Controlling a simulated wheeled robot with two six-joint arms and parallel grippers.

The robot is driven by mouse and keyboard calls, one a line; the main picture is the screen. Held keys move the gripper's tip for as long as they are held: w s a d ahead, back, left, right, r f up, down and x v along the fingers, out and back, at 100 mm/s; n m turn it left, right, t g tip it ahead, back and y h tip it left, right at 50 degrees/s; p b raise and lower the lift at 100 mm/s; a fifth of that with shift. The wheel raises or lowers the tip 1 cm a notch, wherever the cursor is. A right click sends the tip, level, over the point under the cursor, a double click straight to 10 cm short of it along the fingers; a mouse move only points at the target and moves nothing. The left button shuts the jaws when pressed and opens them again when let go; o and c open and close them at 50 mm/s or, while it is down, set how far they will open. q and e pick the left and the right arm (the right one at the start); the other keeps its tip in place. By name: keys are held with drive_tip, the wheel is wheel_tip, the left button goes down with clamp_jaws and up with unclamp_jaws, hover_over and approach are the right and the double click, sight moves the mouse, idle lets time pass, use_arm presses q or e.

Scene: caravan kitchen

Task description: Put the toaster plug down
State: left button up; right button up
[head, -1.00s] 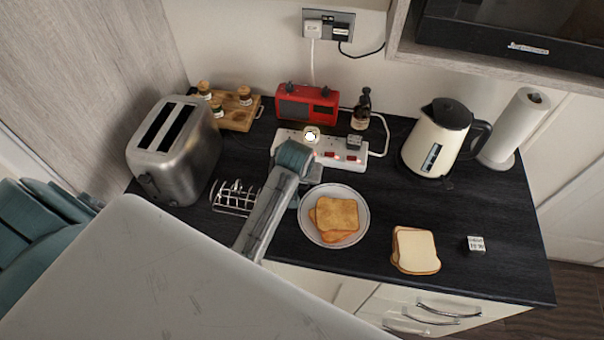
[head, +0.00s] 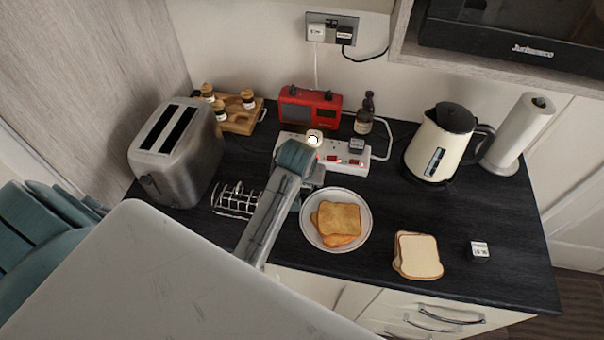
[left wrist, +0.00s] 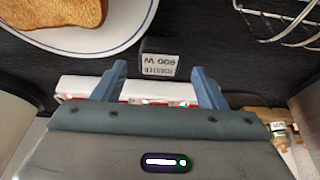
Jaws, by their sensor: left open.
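The toaster plug (left wrist: 159,60) is a small dark block with a white label reading "TOASTER 800 W", upside down in the left wrist view. It appears to be on the black worktop between the plate and the toast rack. My left gripper (left wrist: 160,78) is open, with its two fingers apart and the plug at or just beyond the fingertips; I cannot tell whether they touch. In the head view my left gripper (head: 312,176) is over the worktop in front of the power strip (head: 294,144), and I cannot make out the toaster plug there. The steel toaster (head: 176,158) stands at left. My right gripper is not in view.
A plate (head: 362,232) with toast and a wire toast rack (head: 234,201) flank the arm. Behind are a red radio (head: 308,108), a dark bottle (head: 364,115) and a kettle (head: 432,145). Bread slices (head: 418,256) and a small labelled block (head: 480,250) lie at right, with free worktop around them.

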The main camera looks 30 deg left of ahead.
use_arm(q)
drive_tip(key=b+v, duration=0.2)
drive_tip(key=v, duration=0.7)
drive_tip(key=shift+s+r, duration=0.2)
drive_tip(key=shift+r, duration=0.1)
drive_tip(key=shift+d, duration=0.1)
